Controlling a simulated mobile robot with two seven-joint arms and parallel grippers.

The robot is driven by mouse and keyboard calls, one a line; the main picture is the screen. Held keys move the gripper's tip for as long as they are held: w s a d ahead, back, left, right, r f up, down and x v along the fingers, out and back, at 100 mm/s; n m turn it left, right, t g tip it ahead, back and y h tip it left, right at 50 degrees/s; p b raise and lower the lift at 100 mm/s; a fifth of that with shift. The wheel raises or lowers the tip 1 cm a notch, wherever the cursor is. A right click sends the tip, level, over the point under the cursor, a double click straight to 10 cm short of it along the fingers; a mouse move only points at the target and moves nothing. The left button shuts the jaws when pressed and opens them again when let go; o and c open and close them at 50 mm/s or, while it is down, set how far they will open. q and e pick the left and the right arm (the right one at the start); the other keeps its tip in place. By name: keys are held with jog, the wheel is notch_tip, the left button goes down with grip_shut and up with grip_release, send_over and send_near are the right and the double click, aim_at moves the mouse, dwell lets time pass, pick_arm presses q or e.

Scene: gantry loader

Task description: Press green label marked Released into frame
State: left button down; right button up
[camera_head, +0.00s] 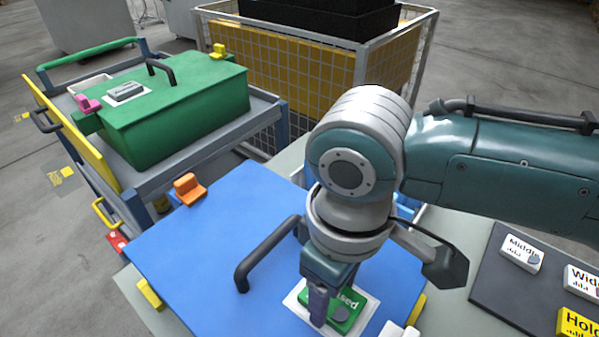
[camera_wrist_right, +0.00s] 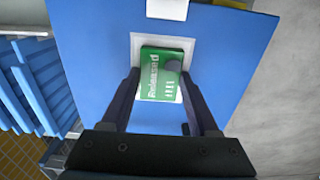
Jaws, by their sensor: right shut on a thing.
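The green label (camera_head: 345,308) marked Released lies at a white square frame (camera_head: 298,301) on the blue panel (camera_head: 200,245). In the right wrist view the label (camera_wrist_right: 160,75) sits within the white frame (camera_wrist_right: 137,42), slightly turned; whether it is fully seated I cannot tell. My right gripper (camera_head: 322,308) points down at the label, and in the wrist view its two fingers (camera_wrist_right: 158,88) are on either side of it, shut on it. Part of the label is hidden by the fingers in the head view. My left gripper is not in view.
A black handle (camera_head: 262,255) stands up from the blue panel near the gripper. An orange clip (camera_head: 188,189) and yellow clips edge the panel. A dark mat (camera_head: 500,290) at right holds other labels. A green box (camera_head: 180,105) rests on a cart behind left, beside a mesh cage (camera_head: 425,50).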

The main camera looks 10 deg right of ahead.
jog(key=o, duration=1.4)
jog(key=shift+o, duration=0.4)
jog(key=shift+r, duration=0.1)
notch_tip(320, 180, up, 7)
jog(key=p, duration=0.8)
